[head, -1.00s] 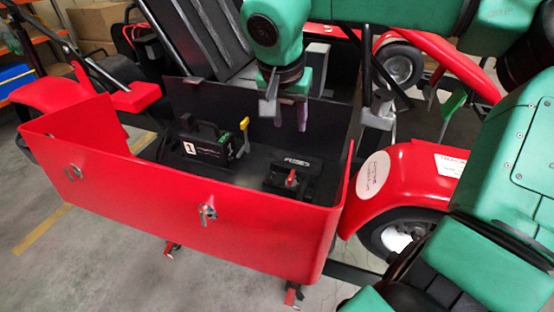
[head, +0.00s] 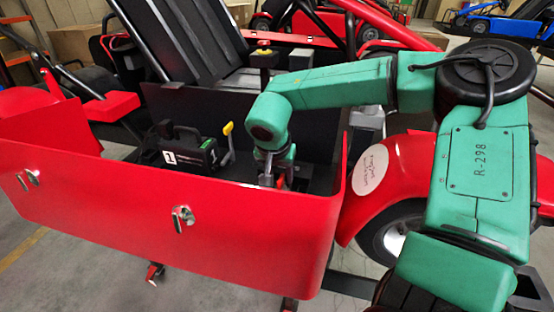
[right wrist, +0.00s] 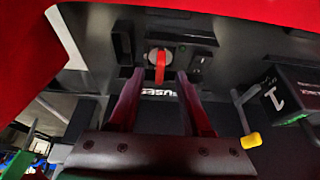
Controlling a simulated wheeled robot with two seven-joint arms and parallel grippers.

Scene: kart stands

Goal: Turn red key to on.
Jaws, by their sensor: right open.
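The red key (right wrist: 160,68) sits in a round switch on a black panel (right wrist: 188,62) in the right wrist view. Its red handle lies up and down in that picture. My right gripper (right wrist: 159,84) is open, with one finger on each side of the key and gaps between. In the head view, my right gripper (head: 270,177) reaches down into the kart's box and largely hides the key and panel. My left gripper is not in view.
A red bodywork wall (head: 110,195) stands in front of the box. A black case marked 1 (head: 189,150) and a yellow-topped lever (head: 228,130) stand left of my gripper. A black seat (head: 190,45) is behind, a red fender (head: 395,170) to the right.

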